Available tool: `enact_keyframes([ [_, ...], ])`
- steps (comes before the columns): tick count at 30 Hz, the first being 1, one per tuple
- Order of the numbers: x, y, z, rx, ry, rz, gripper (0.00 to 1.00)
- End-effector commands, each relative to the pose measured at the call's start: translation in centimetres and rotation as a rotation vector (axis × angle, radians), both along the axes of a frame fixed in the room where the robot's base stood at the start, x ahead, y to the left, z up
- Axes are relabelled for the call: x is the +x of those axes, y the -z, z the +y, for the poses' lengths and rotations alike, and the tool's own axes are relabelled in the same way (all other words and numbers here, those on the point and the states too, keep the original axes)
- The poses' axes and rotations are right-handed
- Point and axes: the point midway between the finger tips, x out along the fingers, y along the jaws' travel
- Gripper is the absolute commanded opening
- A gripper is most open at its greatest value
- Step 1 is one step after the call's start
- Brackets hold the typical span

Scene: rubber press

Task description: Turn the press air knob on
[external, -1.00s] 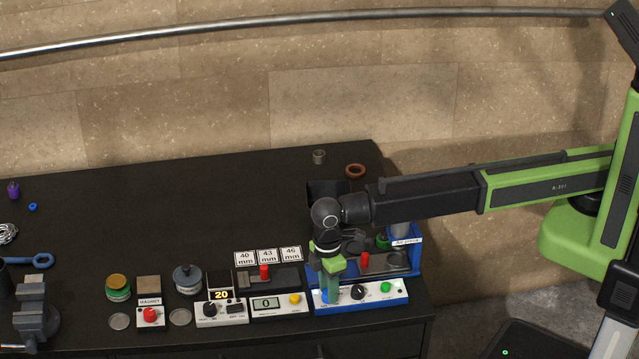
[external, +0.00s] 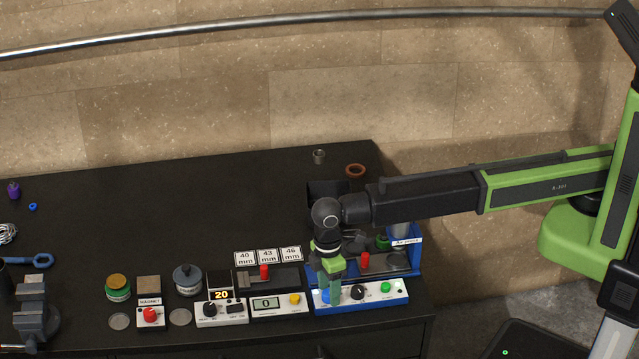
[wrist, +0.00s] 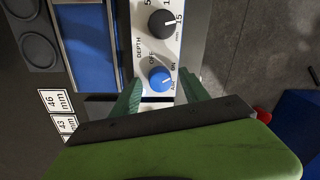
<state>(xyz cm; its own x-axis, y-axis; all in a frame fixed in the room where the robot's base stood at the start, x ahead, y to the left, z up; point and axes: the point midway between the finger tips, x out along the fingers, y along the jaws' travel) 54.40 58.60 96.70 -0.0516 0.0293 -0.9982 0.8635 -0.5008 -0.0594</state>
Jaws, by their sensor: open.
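The blue press air knob (wrist: 160,78) sits on the white control panel (wrist: 140,38), with OFF, ON and AIR printed around it. Its pale pointer mark is too small to read surely. My gripper (wrist: 161,92) is open, with one green finger on each side of the knob. In the external view, my gripper (external: 332,298) points down over the left end of the press panel (external: 350,304) and partly hides the blue knob (external: 325,295). I cannot tell whether the fingers touch the knob.
A black depth knob (wrist: 162,24) is beside the blue knob on the same panel. A green button (external: 385,287) is farther right. The blue press (external: 408,262) with a red handle (external: 365,261) stands behind. The yellow-button box (external: 282,304) is close on the left.

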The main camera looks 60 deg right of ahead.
Motion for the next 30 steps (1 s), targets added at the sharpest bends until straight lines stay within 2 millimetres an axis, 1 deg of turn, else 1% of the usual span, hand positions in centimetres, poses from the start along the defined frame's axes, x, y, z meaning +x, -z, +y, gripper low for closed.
enact_keyframes([
  [5,0.0,-0.3,0.0,0.000,0.000,0.000,0.53],
  [8,0.1,-1.2,0.0,0.000,0.000,0.000,0.53],
  [11,0.1,-2.7,-0.1,0.000,0.000,0.000,0.53],
  [14,0.2,-4.8,-0.1,0.000,0.000,0.000,0.53],
  [18,0.4,-8.1,-0.2,0.000,0.000,0.000,0.53],
  [27,0.7,-14.8,-0.4,0.000,0.000,0.000,0.53],
  [30,0.8,-16.6,-0.5,0.000,0.000,0.000,0.53],
])
